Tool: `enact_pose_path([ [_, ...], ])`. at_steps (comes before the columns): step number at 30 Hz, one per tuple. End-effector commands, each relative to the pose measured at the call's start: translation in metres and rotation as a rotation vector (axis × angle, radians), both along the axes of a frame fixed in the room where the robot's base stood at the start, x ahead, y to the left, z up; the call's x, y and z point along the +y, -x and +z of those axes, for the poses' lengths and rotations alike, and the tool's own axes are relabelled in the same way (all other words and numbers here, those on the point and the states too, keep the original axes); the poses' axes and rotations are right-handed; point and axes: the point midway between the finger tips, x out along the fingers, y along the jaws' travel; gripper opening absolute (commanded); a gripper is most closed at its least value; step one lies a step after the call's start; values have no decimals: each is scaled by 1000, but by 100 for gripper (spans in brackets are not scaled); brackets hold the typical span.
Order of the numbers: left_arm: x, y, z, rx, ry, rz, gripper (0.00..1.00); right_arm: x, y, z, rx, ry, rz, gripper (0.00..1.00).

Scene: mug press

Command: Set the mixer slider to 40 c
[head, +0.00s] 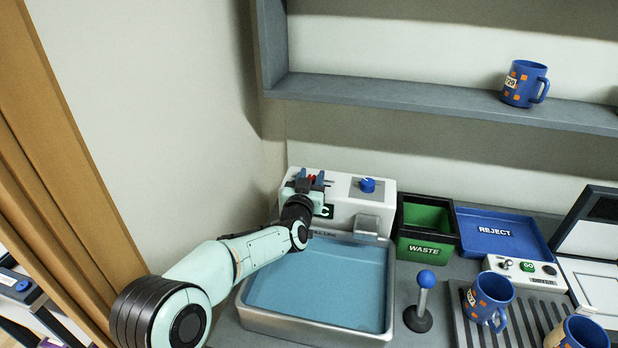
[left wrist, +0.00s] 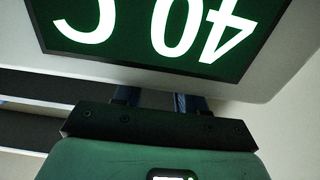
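The mixer is a white box (head: 378,209) at the back of the basin. Its dark green display (left wrist: 150,30) reads 40 C, upside down in the left wrist view; in the head view my arm hides most of it. A red slider knob (head: 311,177) is on top at the left. My left gripper (head: 310,178) has its blue fingers on both sides of the knob, with little gap, and looks shut on it. In the left wrist view the fingertips are hidden behind the display. My right gripper is not in view.
A blue dial (head: 367,185) sits on the mixer's right. The water basin (head: 262,318) lies below my left arm. A green WASTE bin (head: 426,248), a blue REJECT tray (head: 495,208) and a blue-knobbed lever (head: 424,290) stand to the right. A shelf (head: 420,98) overhangs behind, with a mug (head: 523,84).

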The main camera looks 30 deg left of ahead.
Motion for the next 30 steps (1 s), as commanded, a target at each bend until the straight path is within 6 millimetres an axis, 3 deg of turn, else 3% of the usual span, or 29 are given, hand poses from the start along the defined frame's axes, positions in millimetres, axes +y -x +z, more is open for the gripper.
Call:
enact_pose_path([
  [9,0,1,0,1,0,0,47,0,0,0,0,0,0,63],
  [14,-3,12,-1,1,0,-1,47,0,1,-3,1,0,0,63],
  [30,-27,115,0,0,1,-1,47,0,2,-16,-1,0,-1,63],
])
